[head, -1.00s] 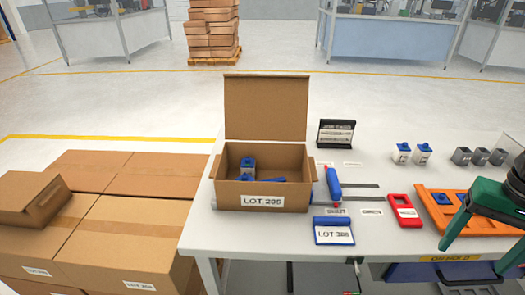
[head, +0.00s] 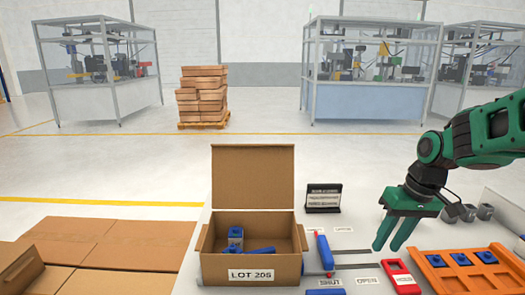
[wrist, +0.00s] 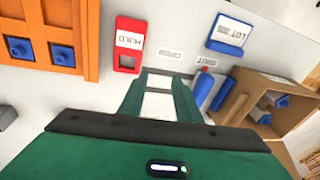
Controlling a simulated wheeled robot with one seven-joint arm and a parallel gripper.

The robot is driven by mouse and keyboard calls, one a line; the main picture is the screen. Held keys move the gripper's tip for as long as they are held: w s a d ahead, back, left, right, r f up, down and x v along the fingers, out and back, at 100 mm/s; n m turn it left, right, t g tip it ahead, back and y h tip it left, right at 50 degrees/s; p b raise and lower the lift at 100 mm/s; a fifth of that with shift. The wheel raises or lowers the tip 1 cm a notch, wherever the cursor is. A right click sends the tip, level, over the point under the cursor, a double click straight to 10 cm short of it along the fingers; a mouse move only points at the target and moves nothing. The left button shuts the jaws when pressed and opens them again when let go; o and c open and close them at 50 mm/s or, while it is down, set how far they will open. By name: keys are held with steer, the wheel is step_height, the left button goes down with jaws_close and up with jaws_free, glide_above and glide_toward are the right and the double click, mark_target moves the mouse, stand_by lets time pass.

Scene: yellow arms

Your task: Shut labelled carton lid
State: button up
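The brown carton (head: 212,268) with a "LOT" label (head: 251,275) stands on the table with its lid (head: 253,178) open and upright at the back. In the wrist view the carton (wrist: 285,88) is at the right. My green gripper (head: 386,248) is right of the carton, above the table, with its fingers pointing down. Its two fingers are apart and empty, as the wrist view also shows (wrist: 158,105). A blue handle (head: 325,252) stands beside the carton, at the left end of dark rails, apart from my gripper.
A red "HOLD" piece (head: 401,276) and an orange tray (head: 436,279) with blue parts lie at the right. Other cartons (head: 140,241) fill the left.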

steer(key=w+a+n+y, duration=0.3)
steer(key=w+a+n, duration=0.1)
steer(key=w+a, duration=0.5)
steer(key=n+y, duration=0.9)
steer(key=y, duration=0.4)
glide_toward(263, 145)
steer(key=shift+g, duration=0.4)
steer(key=a, duration=0.3)
steer(key=w+a, duration=0.1)
steer(key=a, duration=0.6)
steer(key=shift+w+f, duration=0.2)
steer(key=shift+w, duration=0.1)
jaws_close()
